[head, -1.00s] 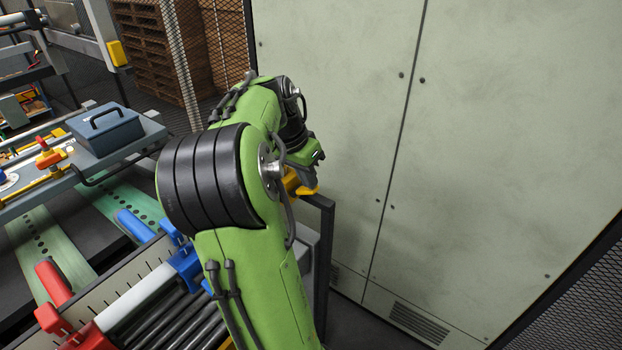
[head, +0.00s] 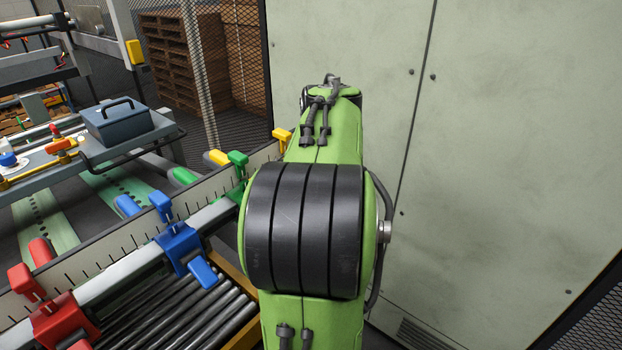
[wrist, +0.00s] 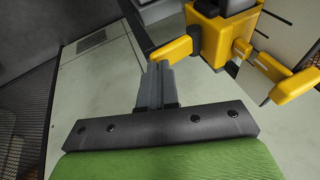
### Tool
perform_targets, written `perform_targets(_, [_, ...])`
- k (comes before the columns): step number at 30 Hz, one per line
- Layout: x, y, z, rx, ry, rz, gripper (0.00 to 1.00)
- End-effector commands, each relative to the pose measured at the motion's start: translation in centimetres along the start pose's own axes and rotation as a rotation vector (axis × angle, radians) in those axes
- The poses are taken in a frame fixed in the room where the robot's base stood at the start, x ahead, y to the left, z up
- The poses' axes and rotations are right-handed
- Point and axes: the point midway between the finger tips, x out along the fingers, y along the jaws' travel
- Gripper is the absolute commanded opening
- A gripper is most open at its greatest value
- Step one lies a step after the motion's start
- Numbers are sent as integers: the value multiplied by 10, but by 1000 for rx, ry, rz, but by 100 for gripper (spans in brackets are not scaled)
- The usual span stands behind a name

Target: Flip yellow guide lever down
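The yellow guide (wrist: 213,38) is in the upper right of the wrist view. One yellow arm (wrist: 172,48) sticks out from it to the left and another yellow arm (wrist: 288,86) to the lower right; I cannot tell for sure which is the lever. My gripper (wrist: 156,68) has its grey fingers together, with the tips right by the end of the left yellow arm. Whether they touch is unclear. In the head view my arm hides the gripper and most of the yellow guide; only a yellow knob (head: 283,134) and a yellow handle (head: 218,157) show.
Green (head: 237,160), blue (head: 180,247) and red (head: 62,320) guides sit along the rail left of my arm, above black rollers (head: 185,315). A large pale cabinet (head: 490,150) stands to the right. A blue-grey toolbox (head: 118,125) rests on a side bench.

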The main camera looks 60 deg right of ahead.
Motion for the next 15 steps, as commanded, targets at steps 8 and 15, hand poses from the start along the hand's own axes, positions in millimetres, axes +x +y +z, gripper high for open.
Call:
perform_targets(8, [17, 17, 4, 79, -14, -241, 0])
perform_targets(15, [26, 24, 6, 130, -24, -411, 0])
